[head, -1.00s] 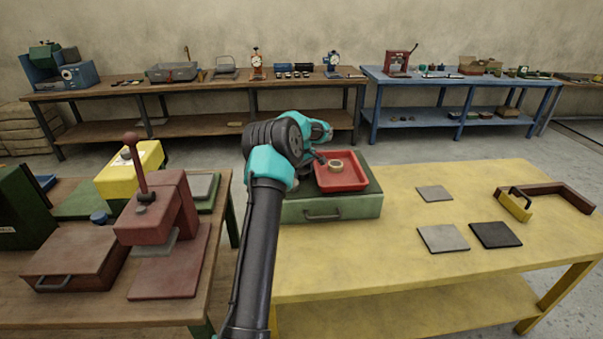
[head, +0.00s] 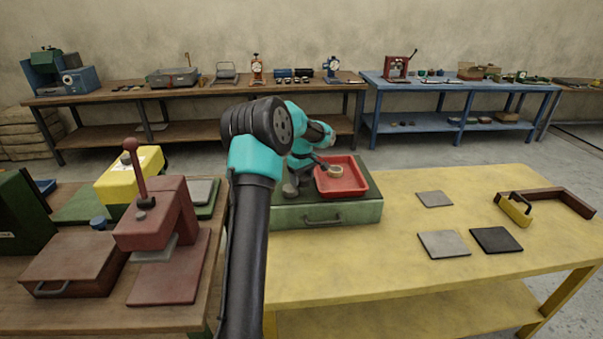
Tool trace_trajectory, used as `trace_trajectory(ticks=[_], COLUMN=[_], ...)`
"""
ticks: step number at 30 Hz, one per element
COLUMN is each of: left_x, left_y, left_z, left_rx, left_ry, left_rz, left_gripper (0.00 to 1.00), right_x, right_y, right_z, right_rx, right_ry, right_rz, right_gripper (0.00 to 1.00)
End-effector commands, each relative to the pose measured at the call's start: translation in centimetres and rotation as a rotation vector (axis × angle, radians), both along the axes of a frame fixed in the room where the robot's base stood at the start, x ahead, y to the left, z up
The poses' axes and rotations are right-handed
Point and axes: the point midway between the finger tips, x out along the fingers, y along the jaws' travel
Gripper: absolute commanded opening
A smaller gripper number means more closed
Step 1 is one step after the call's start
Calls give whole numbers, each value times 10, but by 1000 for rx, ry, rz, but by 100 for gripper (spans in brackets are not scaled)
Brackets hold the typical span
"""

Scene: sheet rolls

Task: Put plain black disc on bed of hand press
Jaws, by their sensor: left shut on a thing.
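The hand press (head: 160,222) is dark red with an upright lever, on the brown bench at left. A flat red plate (head: 165,285) lies in front of it and a small grey plate (head: 156,247) under its head. A tan ring (head: 336,171) sits in a red tray (head: 352,189) on a green drawer box. My left gripper (head: 326,166) reaches over the tray's left side. Its dark fingertips are at the ring's left edge and appear shut on it, though the contact is small. I cannot make out a plain black disc. My right gripper is out of view.
The green box (head: 325,215) stands on the yellow table (head: 350,265). Two grey square plates (head: 443,244) and a black one (head: 497,239) lie to the right. A yellow-handled block (head: 514,209) and brown angle bar are farther right. A red-brown box (head: 75,262) is beside the press.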

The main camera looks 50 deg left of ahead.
Motion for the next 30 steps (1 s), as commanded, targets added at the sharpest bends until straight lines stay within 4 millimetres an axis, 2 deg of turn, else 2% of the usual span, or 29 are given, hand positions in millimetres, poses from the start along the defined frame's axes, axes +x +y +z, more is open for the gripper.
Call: trace_trajectory(ticks=[9, 15, 30], left_x=[-36, -51, -56], left_y=[-48, -68, -75], left_z=[6, 8, 9], left_rx=[0, -1, 0], left_ry=[0, 0, 0], left_rz=[-3, -1, 0], left_gripper=[34, 34, 34], right_x=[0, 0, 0], right_y=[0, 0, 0], right_z=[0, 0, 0], right_rx=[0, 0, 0], right_ry=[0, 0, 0], right_rz=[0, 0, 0], right_gripper=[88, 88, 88])
